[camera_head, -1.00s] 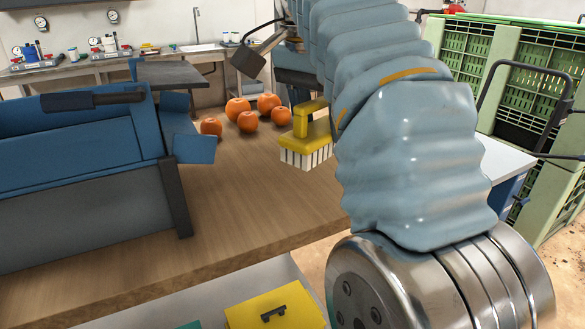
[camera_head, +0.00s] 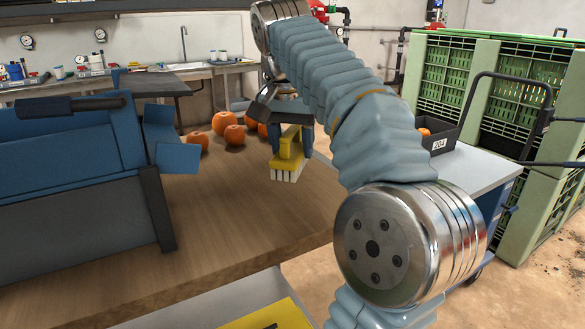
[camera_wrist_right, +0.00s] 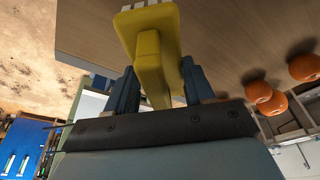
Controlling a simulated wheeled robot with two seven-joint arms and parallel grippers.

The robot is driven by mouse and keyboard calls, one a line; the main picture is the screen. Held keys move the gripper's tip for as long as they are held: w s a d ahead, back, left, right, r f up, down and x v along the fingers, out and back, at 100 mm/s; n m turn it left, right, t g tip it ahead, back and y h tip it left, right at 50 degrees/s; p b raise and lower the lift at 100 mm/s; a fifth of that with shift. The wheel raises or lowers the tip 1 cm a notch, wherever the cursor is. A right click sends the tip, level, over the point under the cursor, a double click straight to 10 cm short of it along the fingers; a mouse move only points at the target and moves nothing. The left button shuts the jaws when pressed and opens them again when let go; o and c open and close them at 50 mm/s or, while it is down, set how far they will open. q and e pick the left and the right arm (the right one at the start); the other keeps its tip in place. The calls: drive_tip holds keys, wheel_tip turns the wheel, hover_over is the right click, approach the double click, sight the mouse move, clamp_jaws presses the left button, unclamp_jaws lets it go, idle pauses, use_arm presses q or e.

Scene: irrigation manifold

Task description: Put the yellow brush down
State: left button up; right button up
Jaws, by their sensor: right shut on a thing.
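The yellow brush (camera_head: 288,160) with white bristles facing down is over the wooden table (camera_head: 235,205), near its right edge. My right gripper (camera_head: 288,132) comes down from above and is shut on the brush's yellow handle. In the right wrist view the brush (camera_wrist_right: 150,50) sits between the two dark blue fingers (camera_wrist_right: 158,90), with the tabletop behind it. I cannot tell whether the bristles touch the table. My left gripper is not in view.
Several orange pumpkins (camera_head: 234,135) stand on the table behind the brush. A blue machine (camera_head: 75,145) stands on the table's left part. The wood in front of the brush is clear. A cart (camera_head: 470,165) with a dark bin (camera_head: 440,137) stands to the right.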

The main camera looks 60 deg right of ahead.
sight(289, 128)
drive_tip(key=x, duration=0.3)
drive_tip(key=b+x, duration=0.1)
drive_tip(key=x, duration=0.1)
drive_tip(key=shift+w+d+r, duration=0.15)
drive_tip(key=shift+w+d, duration=0.15)
drive_tip(key=shift+d, duration=0.05)
drive_tip(key=shift+a+f, duration=0.1)
drive_tip(key=shift+f, duration=0.35)
drive_tip(key=o, duration=1.1)
drive_tip(key=shift+f, duration=0.1)
drive_tip(key=shift+r, duration=0.25)
drive_tip(key=p+v, duration=0.3)
drive_tip(key=v, duration=0.8)
drive_tip(key=shift+a+r, duration=0.2)
drive_tip(key=shift+r, duration=0.15)
